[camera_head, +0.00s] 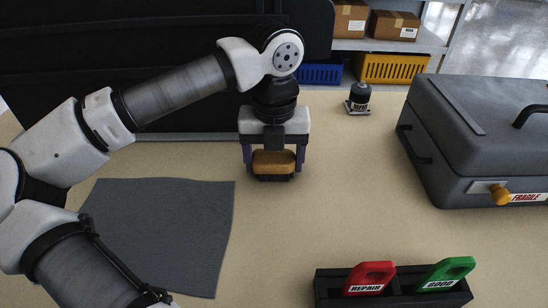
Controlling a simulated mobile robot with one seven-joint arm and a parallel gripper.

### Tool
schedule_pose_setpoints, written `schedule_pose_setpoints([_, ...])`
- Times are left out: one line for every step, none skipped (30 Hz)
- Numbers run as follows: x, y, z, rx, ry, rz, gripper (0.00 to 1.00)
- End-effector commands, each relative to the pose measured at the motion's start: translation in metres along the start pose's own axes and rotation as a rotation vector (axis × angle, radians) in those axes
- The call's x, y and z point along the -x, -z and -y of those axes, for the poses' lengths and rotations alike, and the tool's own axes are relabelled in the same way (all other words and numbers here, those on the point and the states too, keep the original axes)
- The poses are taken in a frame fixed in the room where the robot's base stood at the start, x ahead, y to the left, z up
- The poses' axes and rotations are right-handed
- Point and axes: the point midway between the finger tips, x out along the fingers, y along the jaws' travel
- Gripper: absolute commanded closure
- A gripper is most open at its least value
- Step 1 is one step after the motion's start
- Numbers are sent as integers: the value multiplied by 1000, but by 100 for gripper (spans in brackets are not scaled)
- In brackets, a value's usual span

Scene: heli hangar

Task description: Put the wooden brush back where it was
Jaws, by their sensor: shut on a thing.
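The wooden brush (273,162) has a brown wooden back and dark bristles underneath. My gripper (273,158) points down and is shut on the brush, with one finger on each side of it. The brush is just right of the grey cloth (160,225), over the tan table. I cannot tell whether its bristles touch the table or hang slightly above it.
A large grey case (480,130) with a yellow-knobbed latch stands at right. A small dark labelled device (359,97) stands behind. A black holder (395,297) with a red tag (371,277) and a green tag (447,272) is in front. The table's middle is clear.

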Motion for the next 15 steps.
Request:
schedule_pose_setpoints([-3, 0, 0, 0, 0, 0, 49])
schedule_pose_setpoints([-4, 0, 0, 0, 0, 0, 49])
schedule_pose_setpoints([-5, 0, 0, 0, 0, 0, 49])
schedule_pose_setpoints([-3, 0, 0, 0, 0, 0, 24])
schedule_pose_setpoints([-3, 0, 0, 0, 0, 0, 20])
schedule_pose_setpoints([-3, 0, 0, 0, 0, 0, 15])
schedule_pose_setpoints([-3, 0, 0, 0, 0, 0, 11])
schedule_pose_setpoints([-3, 0, 0, 0, 0, 0, 7])
schedule_pose_setpoints([-3, 0, 0, 0, 0, 0, 6])
schedule_pose_setpoints([-3, 0, 0, 0, 0, 0, 6])
schedule_pose_setpoints([-3, 0, 0, 0, 0, 0, 6])
schedule_pose_setpoints([-3, 0, 0, 0, 0, 0, 6])
schedule_pose_setpoints([-3, 0, 0, 0, 0, 0, 6])
schedule_pose_setpoints([-3, 0, 0, 0, 0, 0, 6])
schedule_pose_setpoints([-3, 0, 0, 0, 0, 0, 6])
